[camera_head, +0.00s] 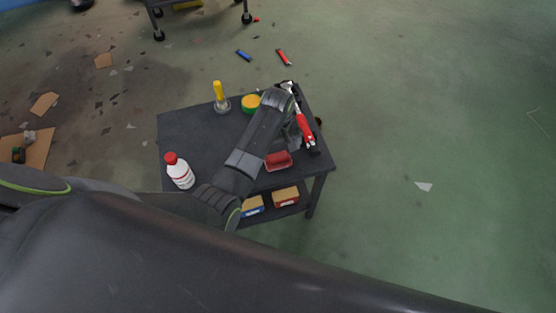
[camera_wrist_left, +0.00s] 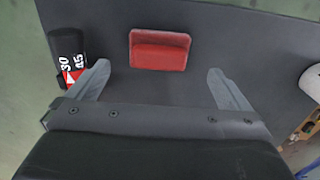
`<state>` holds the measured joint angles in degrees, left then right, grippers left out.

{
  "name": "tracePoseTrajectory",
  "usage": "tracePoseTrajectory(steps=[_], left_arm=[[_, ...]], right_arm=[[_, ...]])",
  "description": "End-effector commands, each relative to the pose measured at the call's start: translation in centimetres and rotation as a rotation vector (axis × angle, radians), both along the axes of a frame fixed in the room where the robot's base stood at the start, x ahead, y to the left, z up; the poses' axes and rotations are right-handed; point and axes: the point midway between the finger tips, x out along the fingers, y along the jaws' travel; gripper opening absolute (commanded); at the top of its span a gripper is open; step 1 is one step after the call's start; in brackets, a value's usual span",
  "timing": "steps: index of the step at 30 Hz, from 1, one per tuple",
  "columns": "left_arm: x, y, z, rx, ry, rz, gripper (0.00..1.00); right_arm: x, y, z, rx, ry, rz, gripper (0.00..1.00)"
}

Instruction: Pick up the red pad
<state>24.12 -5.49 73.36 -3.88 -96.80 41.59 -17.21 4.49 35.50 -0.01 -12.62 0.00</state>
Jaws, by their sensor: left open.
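The red pad (camera_head: 278,161) lies on the dark cart top (camera_head: 190,130) near its front right edge. In the left wrist view the red pad (camera_wrist_left: 160,50) sits ahead of the fingers, between their lines and apart from them. My left gripper (camera_wrist_left: 160,85) is open and empty, with both fingers spread wide. In the head view my left gripper (camera_head: 290,140) is over the right part of the cart, just behind the pad, and its fingertips are largely hidden by my arm. My right gripper is not in view.
A red-and-black tool (camera_head: 304,125) lies along the cart's right edge. Boxes (camera_head: 285,196) lie on the lower shelf.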

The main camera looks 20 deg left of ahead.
Motion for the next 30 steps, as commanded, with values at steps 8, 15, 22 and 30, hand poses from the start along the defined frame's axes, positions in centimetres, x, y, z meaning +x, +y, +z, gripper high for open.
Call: tracePoseTrajectory(steps=[8,15,22,30], left_arm=[[0.0,0.0,-2.1,0.000,0.001,0.000,1.00],[0.1,0.0,-5.5,0.000,0.001,0.000,1.00],[0.2,0.0,-6.5,0.000,-0.001,0.000,1.00],[0.2,0.0,-6.4,0.000,-0.001,0.000,0.83]], right_arm=[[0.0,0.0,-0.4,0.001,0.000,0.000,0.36],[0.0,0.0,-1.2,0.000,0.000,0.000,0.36],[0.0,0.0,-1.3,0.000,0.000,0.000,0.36],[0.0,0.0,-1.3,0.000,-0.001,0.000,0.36]])
